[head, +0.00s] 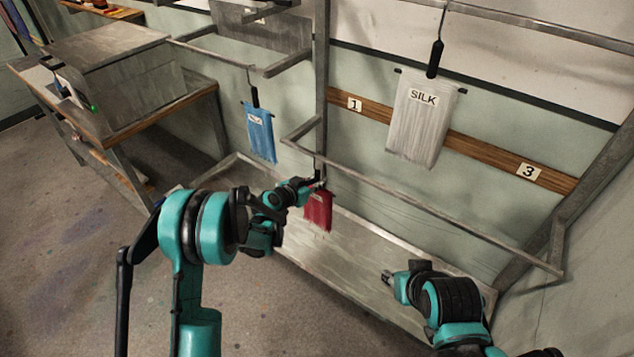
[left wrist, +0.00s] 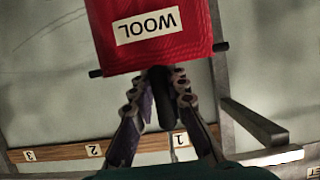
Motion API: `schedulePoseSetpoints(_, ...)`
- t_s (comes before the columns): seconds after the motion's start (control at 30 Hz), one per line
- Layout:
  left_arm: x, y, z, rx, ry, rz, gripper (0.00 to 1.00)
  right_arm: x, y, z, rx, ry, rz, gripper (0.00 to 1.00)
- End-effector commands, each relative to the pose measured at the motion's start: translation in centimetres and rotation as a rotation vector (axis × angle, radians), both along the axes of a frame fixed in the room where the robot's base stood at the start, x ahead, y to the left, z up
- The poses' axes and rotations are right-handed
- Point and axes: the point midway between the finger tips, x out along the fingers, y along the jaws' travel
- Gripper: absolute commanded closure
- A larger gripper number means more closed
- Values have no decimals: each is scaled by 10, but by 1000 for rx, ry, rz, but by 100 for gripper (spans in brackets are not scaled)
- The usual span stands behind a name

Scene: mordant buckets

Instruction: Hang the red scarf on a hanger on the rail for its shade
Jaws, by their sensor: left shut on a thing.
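The red scarf (head: 318,209) hangs on a dark hanger near the left end of the lower rail (head: 430,205). In the left wrist view the red scarf (left wrist: 150,35) carries a WOOL label, and the black hanger bar shows at both sides. My left gripper (head: 318,184) is shut on the black hanger grip (left wrist: 165,105), just above the scarf. I cannot tell whether the hanger's hook touches the rail. Number plates 1 (head: 355,104) and 3 (head: 529,171) sit on the wooden strip; plate 2 (left wrist: 93,150) shows in the left wrist view. My right gripper (head: 389,279) is apart from the scarf; its jaws are unclear.
A white SILK scarf (head: 420,125) hangs from the upper rail (head: 540,25). A blue scarf (head: 260,135) hangs at the left, near an upright post (head: 321,80). A metal trough (head: 360,255) lies below the lower rail. A workbench with a basin (head: 155,105) stands at the left.

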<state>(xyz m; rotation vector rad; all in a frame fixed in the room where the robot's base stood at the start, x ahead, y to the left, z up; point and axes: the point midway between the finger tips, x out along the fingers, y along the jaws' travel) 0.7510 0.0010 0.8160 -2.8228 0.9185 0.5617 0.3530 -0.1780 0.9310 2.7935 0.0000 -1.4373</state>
Motion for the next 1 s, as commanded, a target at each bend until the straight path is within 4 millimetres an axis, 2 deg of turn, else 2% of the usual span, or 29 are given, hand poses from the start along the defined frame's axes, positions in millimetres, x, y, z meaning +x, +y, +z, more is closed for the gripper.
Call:
schedulePoseSetpoints(0.17, 0, 0, 0, 0, 0, 0, 100, 0, 0, 0, 0, 0, 0, 62)
schedulePoseSetpoints(0.2, 0, 0, 0, 0, 0, 0, 75, 0, 0, 0, 0, 0, 0, 62)
schedulePoseSetpoints(0.27, 0, 0, 0, 0, 0, 0, 62, 0, 0, 0, 0, 0, 0, 62)
schedulePoseSetpoints(0.67, -6, 4, 3, 0, 0, 0, 62, 0, 0, 0, 0, 0, 0, 62)
schedulePoseSetpoints(1.0, -57, 42, 30, 0, 0, 3, 62, 0, 0, 0, 0, 0, 0, 62)
